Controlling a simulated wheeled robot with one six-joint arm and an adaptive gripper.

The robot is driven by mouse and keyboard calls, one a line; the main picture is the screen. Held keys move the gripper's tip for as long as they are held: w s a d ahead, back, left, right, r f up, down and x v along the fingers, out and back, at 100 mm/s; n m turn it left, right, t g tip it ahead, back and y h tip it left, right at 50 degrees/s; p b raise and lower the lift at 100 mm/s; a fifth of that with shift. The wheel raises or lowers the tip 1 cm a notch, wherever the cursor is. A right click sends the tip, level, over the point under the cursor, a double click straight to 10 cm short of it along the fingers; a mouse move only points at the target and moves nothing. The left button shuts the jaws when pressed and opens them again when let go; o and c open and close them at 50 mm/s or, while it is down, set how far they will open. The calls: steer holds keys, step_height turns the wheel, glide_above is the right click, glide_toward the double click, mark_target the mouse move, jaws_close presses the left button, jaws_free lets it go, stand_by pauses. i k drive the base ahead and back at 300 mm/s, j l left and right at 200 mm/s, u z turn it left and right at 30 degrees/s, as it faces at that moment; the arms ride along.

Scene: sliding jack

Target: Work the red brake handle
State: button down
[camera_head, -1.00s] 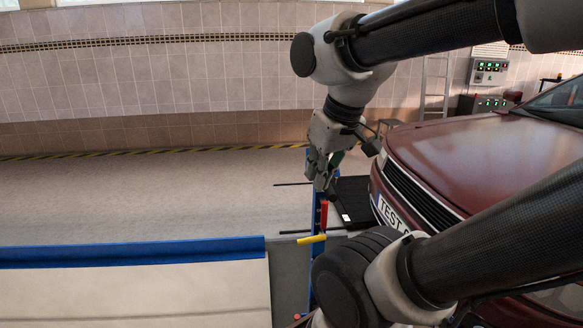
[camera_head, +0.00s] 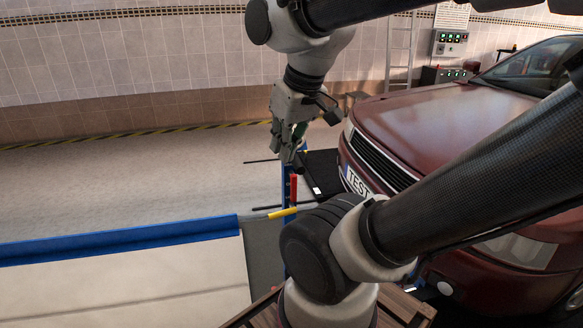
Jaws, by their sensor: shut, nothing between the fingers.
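The red brake handle (camera_head: 293,187) stands upright on the blue jack rail (camera_head: 286,185), in the middle of the head view. My gripper (camera_head: 291,162) points down just above the handle's top. It is shut and holds nothing. I cannot tell whether the fingertips touch the handle. A yellow handle (camera_head: 282,213) lies level just below the red one. The lower part of the jack is hidden behind my arm.
A dark red car (camera_head: 420,135) with a TEST plate (camera_head: 358,184) stands close on the right. A blue rail edge (camera_head: 120,240) runs at the lower left. A control panel (camera_head: 450,42) and a ladder (camera_head: 401,50) are at the back wall. The floor on the left is clear.

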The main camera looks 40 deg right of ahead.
mark_target(293, 177)
steer(key=k+j+z, duration=0.1)
steer(key=z, duration=0.35)
steer(key=k+z, duration=0.3)
steer(key=z, duration=0.15)
